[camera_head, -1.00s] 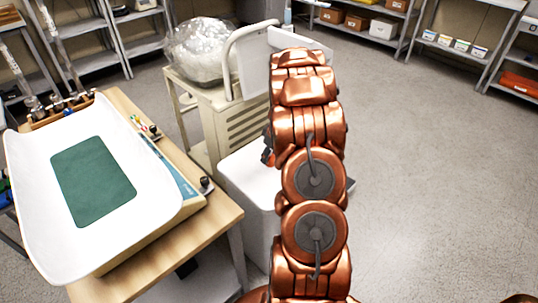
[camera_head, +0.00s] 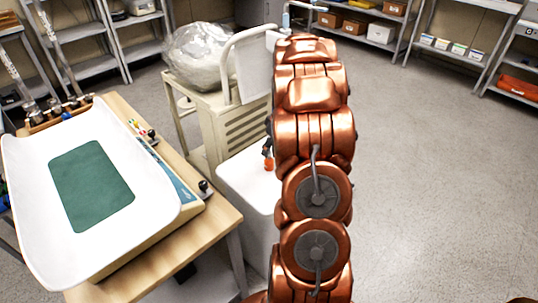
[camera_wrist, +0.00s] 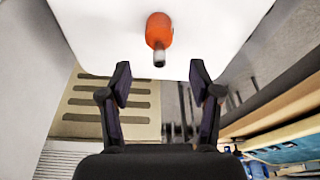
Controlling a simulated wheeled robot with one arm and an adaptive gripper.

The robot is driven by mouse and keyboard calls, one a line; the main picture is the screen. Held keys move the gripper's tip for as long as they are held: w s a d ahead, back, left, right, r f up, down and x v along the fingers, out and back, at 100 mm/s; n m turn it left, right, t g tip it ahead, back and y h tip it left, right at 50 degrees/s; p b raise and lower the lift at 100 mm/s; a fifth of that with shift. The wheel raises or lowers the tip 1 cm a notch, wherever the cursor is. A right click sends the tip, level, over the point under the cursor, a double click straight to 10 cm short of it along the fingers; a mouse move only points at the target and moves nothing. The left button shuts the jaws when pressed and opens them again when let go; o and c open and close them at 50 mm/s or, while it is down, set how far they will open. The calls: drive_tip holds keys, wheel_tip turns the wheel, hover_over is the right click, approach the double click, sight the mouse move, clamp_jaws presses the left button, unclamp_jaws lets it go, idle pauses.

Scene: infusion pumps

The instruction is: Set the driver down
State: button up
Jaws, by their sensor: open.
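The driver (camera_wrist: 159,30) has an orange handle and a short metal shaft. In the wrist view it is against the flat white top of a bin (camera_wrist: 95,22), with its shaft toward my gripper. My gripper (camera_wrist: 160,84) is open, its two dark fingers apart with nothing between them. The driver is clear of the fingertips, beyond them in the picture. In the head view a bit of the orange driver (camera_head: 268,163) shows at the left edge of my arm, above the white bin (camera_head: 240,178). My arm hides most of the gripper there.
A wooden table (camera_head: 223,220) with a white tray (camera_head: 150,215) and green pad stands at left. A beige cart (camera_head: 225,120) with a plastic-wrapped bundle (camera_head: 200,52) is behind the bin. Shelves line the back. The floor at right is clear.

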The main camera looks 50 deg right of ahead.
drive_tip(key=v, duration=0.5)
drive_tip(key=s+a+r+g, duration=0.1)
drive_tip(key=a+r, duration=0.1)
drive_tip(key=a, duration=0.6)
drive_tip(key=s+a+r, duration=0.1)
drive_tip(key=a+r, duration=0.2)
drive_tip(key=a, duration=0.5)
drive_tip(key=s+a+r+m+g, duration=0.1)
drive_tip(key=s+a+r+g, duration=0.2)
drive_tip(key=s+a, duration=1.2)
drive_tip(key=a, duration=0.3)
drive_tip(key=shift+s+a+r+y, duration=0.2)
drive_tip(key=shift+s+r+y, duration=0.1)
drive_tip(key=shift+y, duration=0.1)
drive_tip(key=s+a+g+h, duration=0.1)
drive_tip(key=s+a, duration=0.2)
drive_tip(key=s, duration=0.7)
drive_tip(key=shift+s+a+f+m, duration=0.2)
drive_tip(key=shift+s+m, duration=0.05)
drive_tip(key=shift+m, duration=0.05)
drive_tip(key=shift+s, duration=0.3)
drive_tip(key=c, duration=0.3)
drive_tip(key=shift+a, duration=0.1)
drive_tip(key=shift+c, duration=0.2)
drive_tip(key=shift+a, duration=0.1)
